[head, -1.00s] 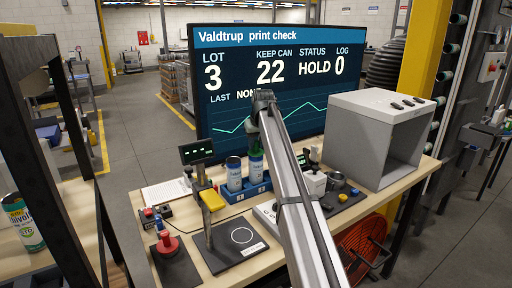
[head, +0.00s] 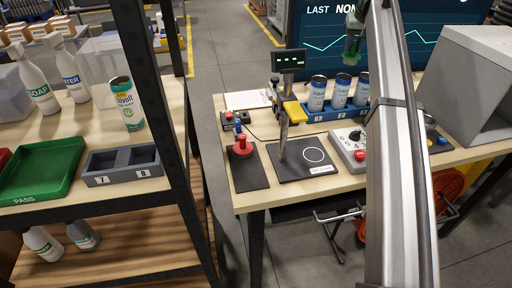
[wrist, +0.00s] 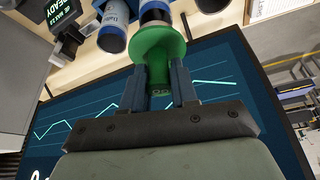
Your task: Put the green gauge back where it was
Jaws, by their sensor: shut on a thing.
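The green gauge (wrist: 160,48) is a round flanged piece held between the two fingers of my gripper (wrist: 160,85) in the wrist view. In the head view the green gauge (head: 352,46) shows small beneath my gripper (head: 355,32), in front of the screen and above the blue can rack (head: 318,116). It appears clear of the cans (head: 340,92), though the gap is hard to judge. A red knob-shaped piece (head: 242,145) stands on a dark pad (head: 248,180) at the bench's left end. Part of the bench is hidden behind my arm.
A black plate with a white circle (head: 290,170) and a post with a display (head: 288,60) stand left of a control box (head: 350,137). A grey open box (head: 470,90) is at right. The left shelf holds a green tray (head: 45,165), a two-slot grey block (head: 122,179) and bottles.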

